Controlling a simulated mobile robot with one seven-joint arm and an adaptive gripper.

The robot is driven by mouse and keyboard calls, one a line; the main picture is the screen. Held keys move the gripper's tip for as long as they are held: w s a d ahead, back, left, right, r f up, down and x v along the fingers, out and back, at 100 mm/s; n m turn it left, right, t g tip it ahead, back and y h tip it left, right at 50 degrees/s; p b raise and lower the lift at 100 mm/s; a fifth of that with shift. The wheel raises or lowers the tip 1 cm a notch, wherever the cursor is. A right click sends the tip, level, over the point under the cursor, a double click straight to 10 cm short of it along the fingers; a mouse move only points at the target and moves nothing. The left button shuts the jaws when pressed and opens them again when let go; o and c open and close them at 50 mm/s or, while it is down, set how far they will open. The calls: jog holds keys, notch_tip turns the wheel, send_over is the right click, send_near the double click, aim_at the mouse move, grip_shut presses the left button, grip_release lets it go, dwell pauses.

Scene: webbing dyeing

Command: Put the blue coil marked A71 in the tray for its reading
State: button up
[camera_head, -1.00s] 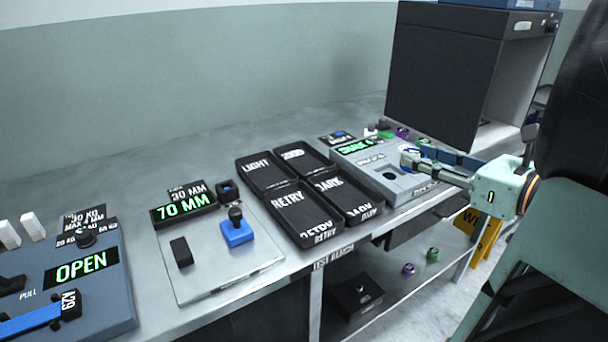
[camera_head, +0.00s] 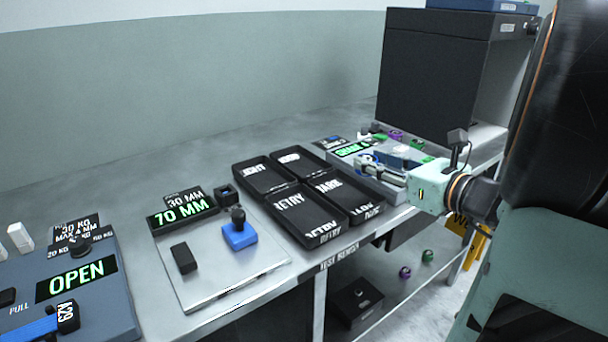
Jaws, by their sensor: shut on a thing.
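My gripper (camera_head: 367,169) is at the right, over the grey shade-reading unit (camera_head: 384,190), and shut on a small blue coil (camera_head: 363,159). The coil's marking is too small to read. The unit's green display (camera_head: 352,149) starts with "SHADE"; its end is unclear. Left of the unit stand black trays in a block: LIGHT (camera_head: 270,184) back left, GOOD (camera_head: 312,166) back right, RETRY (camera_head: 303,214) front left and DARK (camera_head: 350,193) front right. No coil shows in any of them. My gripper hides part of the unit.
A 70 MM gauge plate (camera_head: 225,280) with a blue-based knob (camera_head: 238,235) lies left of the trays. A blue pull tester (camera_head: 95,300) reads OPEN further left. A large black cabinet (camera_head: 430,80) stands behind. Purple (camera_head: 396,136) and green coils lie beyond the unit.

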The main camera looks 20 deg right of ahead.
aim_at(361, 174)
jog(key=f, duration=0.1)
jog(key=w+a+f, duration=0.1)
jog(key=w+f+b, duration=0.1)
jog(key=f, duration=0.1)
jog(key=shift+w+a, duration=0.25)
jog(key=shift+a, duration=0.1)
jog(key=shift+w+a+f+b, duration=0.2)
jog(key=shift+f+b, duration=0.15)
jog(key=shift+f, duration=0.45)
jog(key=shift+w+a+f+b, duration=0.1)
jog(key=shift+w+f+b, duration=0.2)
jog(key=shift+f, duration=0.45)
jog(key=shift+w+a+f+b, duration=0.15)
jog(key=shift+f+b, duration=0.25)
jog(key=shift+f, duration=0.4)
jog(key=shift+f, duration=0.2)
jog(key=o, duration=0.9)
jog(key=shift+o, duration=0.2)
